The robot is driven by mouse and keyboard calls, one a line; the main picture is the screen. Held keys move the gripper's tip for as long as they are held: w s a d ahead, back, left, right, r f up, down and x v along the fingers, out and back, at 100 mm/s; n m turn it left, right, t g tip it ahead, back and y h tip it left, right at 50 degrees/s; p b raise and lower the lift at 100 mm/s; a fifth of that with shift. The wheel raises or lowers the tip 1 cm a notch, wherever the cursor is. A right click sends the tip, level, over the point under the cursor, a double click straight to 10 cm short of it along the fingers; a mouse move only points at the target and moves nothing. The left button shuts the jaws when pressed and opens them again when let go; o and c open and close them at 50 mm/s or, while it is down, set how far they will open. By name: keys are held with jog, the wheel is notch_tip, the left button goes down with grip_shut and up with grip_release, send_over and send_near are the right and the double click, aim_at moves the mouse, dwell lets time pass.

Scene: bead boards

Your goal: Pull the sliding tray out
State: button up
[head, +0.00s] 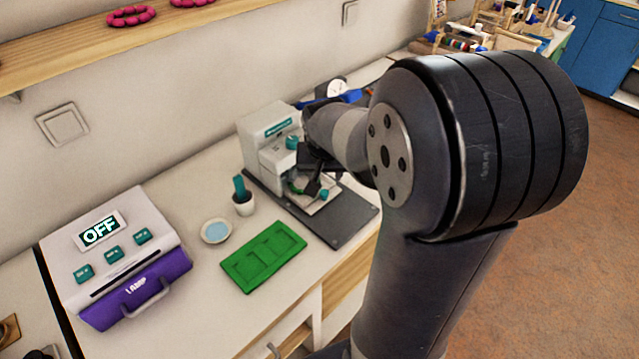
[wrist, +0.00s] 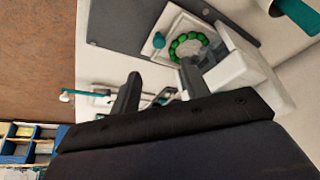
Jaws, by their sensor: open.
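A white press-like machine (head: 262,148) with a teal label and knob stands on a dark grey base plate (head: 345,222). A pale tray (head: 312,203) with a teal knob (head: 324,194) sits at its front. In the wrist view the tray (wrist: 172,22) carries a ring of green beads (wrist: 186,47), and its teal knob (wrist: 158,40) is at the near edge. My gripper (head: 308,184) is over the tray. In the wrist view my gripper (wrist: 160,70) is open and empty, its fingertips apart from the knob. How far the tray is out is partly hidden by my arm.
A grey unit (head: 120,235) reading OFF, with a purple handled front (head: 135,290), stands at the left. A wall shelf (head: 95,45) runs above.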

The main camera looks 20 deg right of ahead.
aim_at(325, 193)
jog(key=x, duration=1)
jog(key=shift+f, duration=0.2)
jog(key=shift+c, duration=0.2)
grip_shut()
